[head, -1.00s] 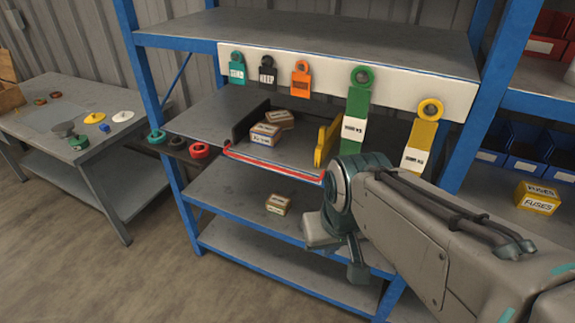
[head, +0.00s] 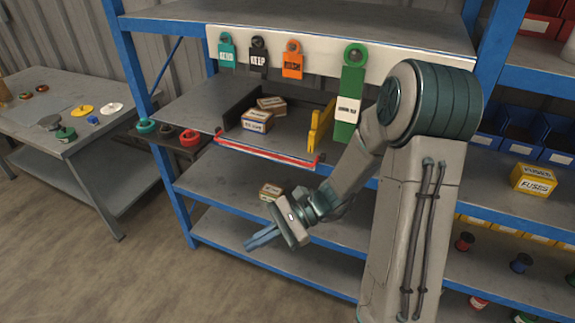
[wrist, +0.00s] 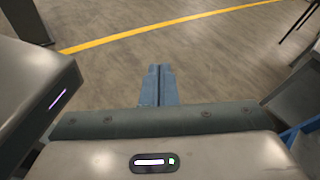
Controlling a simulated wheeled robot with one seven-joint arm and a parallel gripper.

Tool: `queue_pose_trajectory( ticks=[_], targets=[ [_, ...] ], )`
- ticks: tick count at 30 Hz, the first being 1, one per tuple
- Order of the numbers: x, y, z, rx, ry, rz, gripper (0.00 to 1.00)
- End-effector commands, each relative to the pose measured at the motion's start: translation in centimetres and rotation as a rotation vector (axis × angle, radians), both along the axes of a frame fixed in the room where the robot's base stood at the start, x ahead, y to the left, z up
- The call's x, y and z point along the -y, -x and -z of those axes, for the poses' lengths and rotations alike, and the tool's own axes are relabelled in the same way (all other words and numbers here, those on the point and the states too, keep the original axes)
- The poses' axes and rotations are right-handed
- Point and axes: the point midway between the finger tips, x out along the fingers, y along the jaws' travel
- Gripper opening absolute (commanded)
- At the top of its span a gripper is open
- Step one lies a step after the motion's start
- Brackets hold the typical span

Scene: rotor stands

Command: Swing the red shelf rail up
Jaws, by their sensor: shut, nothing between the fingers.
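The red shelf rail (head: 268,153) runs along the front edge of the middle shelf bay in the head view. It lies low, at shelf level, in front of the bay with the boxes. My gripper (head: 262,238) is below and in front of the rail, apart from it, pointing left and down before the lower shelves. Its blue fingers are together and empty; they also show in the wrist view (wrist: 158,85), over the bare floor. The rail is not seen in the wrist view.
Small boxes (head: 257,121) stand in the bay behind the rail, beside a yellow upright piece (head: 320,127). Another box (head: 270,191) is on the shelf below, near my wrist. Coloured tags hang above, including a green one (head: 348,104). A grey table (head: 60,110) stands left; floor in front is clear.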

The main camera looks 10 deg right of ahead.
Motion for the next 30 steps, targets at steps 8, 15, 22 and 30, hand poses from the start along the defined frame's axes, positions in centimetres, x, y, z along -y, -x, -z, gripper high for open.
queue_pose_trajectory(
  ticks=[8,15,22,30],
  targets=[
    [1.4,-6.7,2.3,-0.285,-0.409,0.329,0.00],
    [5.9,-12.6,5.2,-0.486,-0.784,0.632,0.00],
    [11.6,-16.3,9.1,-0.618,-1.101,0.888,0.00],
    [14.7,-17.4,11.5,-0.669,-1.258,1.018,0.00]
  ],
)
